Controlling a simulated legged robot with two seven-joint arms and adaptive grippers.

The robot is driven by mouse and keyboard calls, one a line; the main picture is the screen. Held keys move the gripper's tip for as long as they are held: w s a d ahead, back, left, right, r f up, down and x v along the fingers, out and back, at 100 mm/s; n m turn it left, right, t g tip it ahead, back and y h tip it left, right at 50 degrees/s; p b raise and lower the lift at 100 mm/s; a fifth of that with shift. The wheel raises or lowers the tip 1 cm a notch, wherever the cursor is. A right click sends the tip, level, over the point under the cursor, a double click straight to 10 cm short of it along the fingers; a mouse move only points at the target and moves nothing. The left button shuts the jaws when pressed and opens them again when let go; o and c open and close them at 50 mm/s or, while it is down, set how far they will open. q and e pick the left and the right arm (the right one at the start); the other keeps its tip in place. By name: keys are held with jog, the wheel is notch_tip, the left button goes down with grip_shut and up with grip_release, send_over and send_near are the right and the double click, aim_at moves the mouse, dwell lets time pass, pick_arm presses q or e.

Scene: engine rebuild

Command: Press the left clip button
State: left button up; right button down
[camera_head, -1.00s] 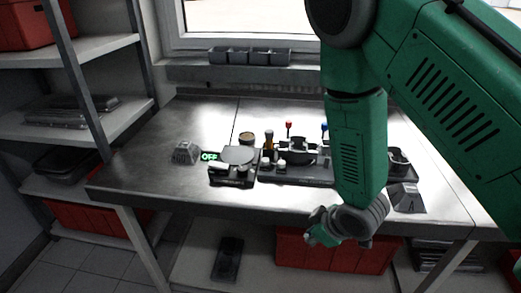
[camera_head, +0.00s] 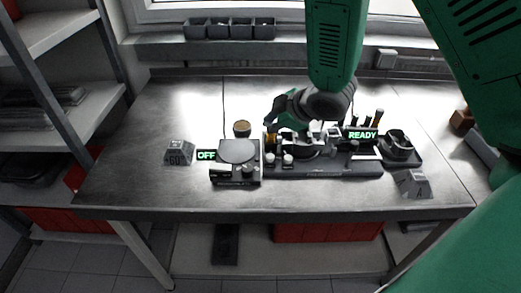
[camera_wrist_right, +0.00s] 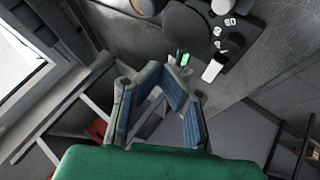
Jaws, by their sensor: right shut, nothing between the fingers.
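My right gripper (camera_head: 279,121) hangs over the left part of a dark fixture (camera_head: 330,169) on the steel bench. It is shut and empty, fingers pointing down and left. In the right wrist view its blue-padded fingers (camera_wrist_right: 164,72) meet at the tips. Small pale-topped posts (camera_head: 288,159) stand on the fixture's left front. I cannot tell which part is the left clip button; the gripper and wrist cover some of the fixture. A green READY sign (camera_head: 362,134) shows behind the fixture. My left gripper is not in view.
Left of the fixture stands a device with a round grey plate (camera_head: 238,150) and an OFF sign (camera_head: 206,155). A small round cup (camera_head: 242,128) is behind it.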

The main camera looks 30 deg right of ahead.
jog(key=b, duration=0.5)
send_over(270, 156)
jog(key=f, duration=0.5)
jog(key=shift+s+a+f, duration=0.1)
jog(key=shift+a+f, duration=0.1)
jog(key=shift+a, duration=0.05)
jog(key=f, duration=0.1)
jog(key=f+b, duration=0.2)
jog(key=shift+d+f, duration=0.15)
jog(key=shift+d, duration=0.15)
jog(key=shift+d+f, duration=0.15)
jog(key=shift+f, duration=0.1)
jog(key=shift+d+b, duration=0.15)
jog(key=shift+b, duration=0.15)
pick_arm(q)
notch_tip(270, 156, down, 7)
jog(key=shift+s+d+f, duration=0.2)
pick_arm(e)
jog(key=shift+a, duration=0.5)
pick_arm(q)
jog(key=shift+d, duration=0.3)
pick_arm(e)
jog(key=shift+d, duration=0.4)
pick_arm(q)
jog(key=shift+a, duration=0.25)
pick_arm(e)
jog(key=shift+a, duration=0.3)
